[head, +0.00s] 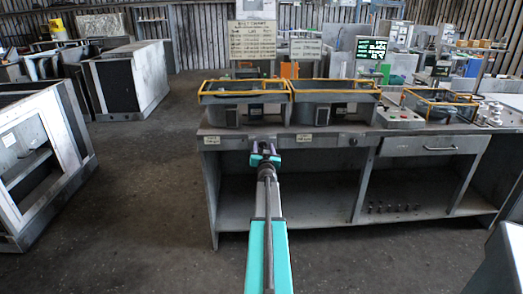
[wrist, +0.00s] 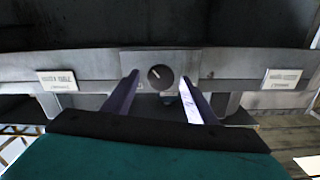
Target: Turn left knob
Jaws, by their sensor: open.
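The left knob (wrist: 160,77) is a round dark dial with a light pointer mark, set in a grey plate on the bench's front rail. In the wrist view its pointer tilts up and to the left. My gripper (wrist: 159,80) is open, with one finger on each side of the knob in that view; whether the fingers touch it I cannot tell. In the head view my gripper (head: 264,157) is at the front rail below the left tray and hides the left knob. A second knob (head: 352,141) shows farther right on the same rail.
Pale labels (wrist: 57,80) and (wrist: 282,79) flank the knob plate. The workbench (head: 330,151) carries yellow-railed trays (head: 243,88) and a drawer (head: 432,147). Grey cabinets (head: 126,82) stand at left. The floor (head: 140,200) left of my arm is clear.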

